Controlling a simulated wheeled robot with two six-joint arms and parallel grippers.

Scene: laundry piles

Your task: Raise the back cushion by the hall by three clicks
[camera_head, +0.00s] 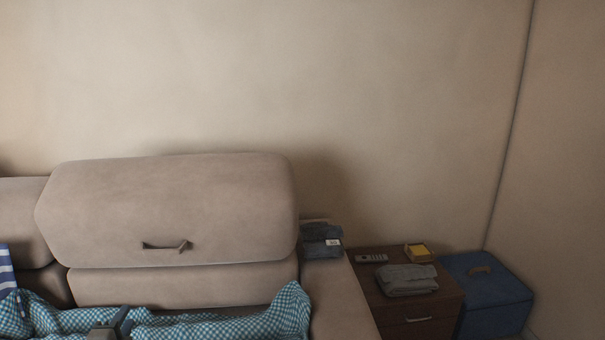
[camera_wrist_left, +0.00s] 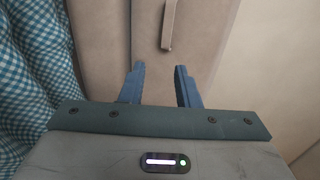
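A taupe back cushion (camera_head: 170,205) stands at the right end of the sofa in the head view, its top higher than the neighbouring cushion (camera_head: 22,218) at the left edge. A dark bar handle (camera_head: 166,246) sits low on its front. My left gripper (camera_head: 118,320) is at the bottom of the head view, below and left of the handle. In the left wrist view its two blue fingers (camera_wrist_left: 160,82) are apart with nothing between them. The handle (camera_wrist_left: 168,25) shows beyond the fingertips, apart from them. My right gripper is not in view.
A teal checked cloth (camera_head: 220,326) lies along the seat. Dark folded cloth (camera_head: 321,240) sits on the armrest (camera_head: 335,295). A blue box (camera_head: 487,295) stands right.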

